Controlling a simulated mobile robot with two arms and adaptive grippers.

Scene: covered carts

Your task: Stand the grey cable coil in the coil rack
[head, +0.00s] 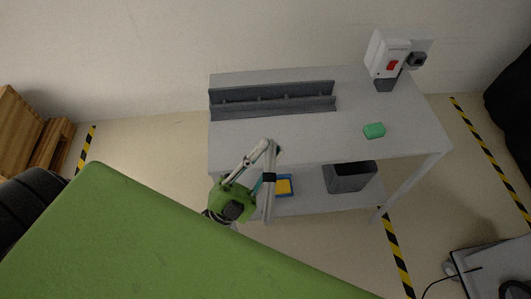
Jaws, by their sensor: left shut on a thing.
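The grey cable coil (269,198) shows nearly edge-on as a narrow upright light-grey band with a black tie round its middle. My left gripper (259,173), with a green body, is shut on the coil from its left side. It holds the coil in front of the table's near edge, apart from the rack in the picture. The coil rack (272,104) is a long dark-grey trough with dividers, at the back left of the table. No coil shows in it. My right gripper is out of view.
The grey table (300,131) has free room before the rack. A green block (374,131) and a white box with a red switch (386,57) are on its right. Below are a dark bin (350,178) and blue-yellow tray (285,187). A large green surface (150,240) blocks the lower left.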

